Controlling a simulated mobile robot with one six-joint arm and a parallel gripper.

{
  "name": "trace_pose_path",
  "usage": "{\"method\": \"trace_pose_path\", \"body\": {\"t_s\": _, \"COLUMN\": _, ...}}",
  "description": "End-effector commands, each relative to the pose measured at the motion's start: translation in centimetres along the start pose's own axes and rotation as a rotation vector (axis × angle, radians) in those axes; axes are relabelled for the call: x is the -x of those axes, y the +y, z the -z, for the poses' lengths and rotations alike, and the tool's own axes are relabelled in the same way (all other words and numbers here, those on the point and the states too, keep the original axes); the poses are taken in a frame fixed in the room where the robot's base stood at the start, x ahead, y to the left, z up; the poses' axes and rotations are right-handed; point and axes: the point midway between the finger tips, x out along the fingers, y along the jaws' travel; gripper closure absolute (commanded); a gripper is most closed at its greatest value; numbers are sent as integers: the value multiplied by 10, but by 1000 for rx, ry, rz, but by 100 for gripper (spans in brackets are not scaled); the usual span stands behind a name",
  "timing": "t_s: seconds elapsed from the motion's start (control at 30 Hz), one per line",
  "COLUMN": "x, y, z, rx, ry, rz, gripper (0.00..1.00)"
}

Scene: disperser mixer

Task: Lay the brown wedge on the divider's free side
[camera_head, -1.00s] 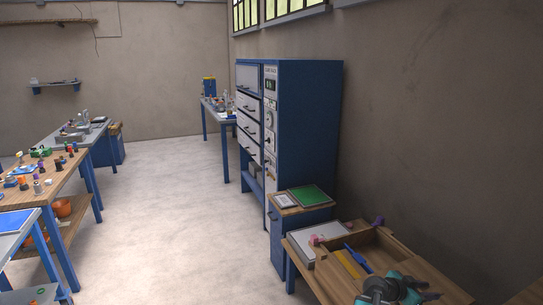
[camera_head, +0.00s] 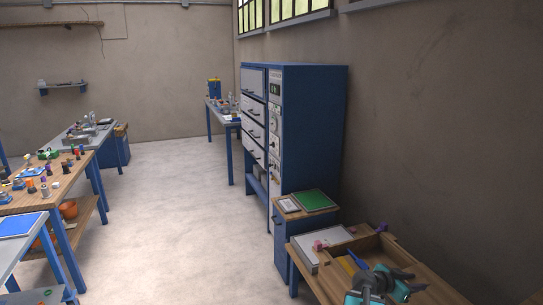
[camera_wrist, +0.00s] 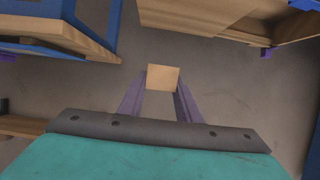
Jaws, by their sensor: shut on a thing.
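My gripper is at the lower right of the head view (camera_head: 382,287), its teal body above the wooden bench. In the wrist view its two purple fingers (camera_wrist: 161,94) are shut on a light brown piece, the brown wedge (camera_wrist: 162,78). Only a squarish face of it shows, so its taper cannot be told. In the head view the wedge cannot be made out. A shallow wooden tray (camera_head: 386,241) lies on the bench behind my gripper, with a blue piece (camera_head: 358,261) and a yellowish strip in it. I cannot tell which part is the divider.
A pale panel with a pink piece (camera_head: 318,246) lies left of the tray. A low blue cabinet with a green board (camera_head: 313,200) stands behind the bench, before a tall blue cabinet (camera_head: 312,130). The wall is close on the right. The floor (camera_head: 190,200) to the left is clear.

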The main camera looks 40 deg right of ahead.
Motion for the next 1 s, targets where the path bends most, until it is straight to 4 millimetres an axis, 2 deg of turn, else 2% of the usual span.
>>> {"method": "trace_pose_path", "body": {"t_s": 0.03, "x": 6, "y": -12, "z": -3, "rx": 6, "ry": 1, "rz": 19, "gripper": 91}}
{"method": "trace_pose_path", "body": {"t_s": 0.5, "x": 85, "y": -121, "z": -14, "rx": 75, "ry": 1, "rz": 187, "gripper": 91}}
{"method": "trace_pose_path", "body": {"t_s": 0.77, "x": 136, "y": -173, "z": -27, "rx": 110, "ry": 1, "rz": 272, "gripper": 91}}
{"method": "trace_pose_path", "body": {"t_s": 1.0, "x": 188, "y": -217, "z": -43, "rx": 146, "ry": 0, "rz": 359, "gripper": 91}}
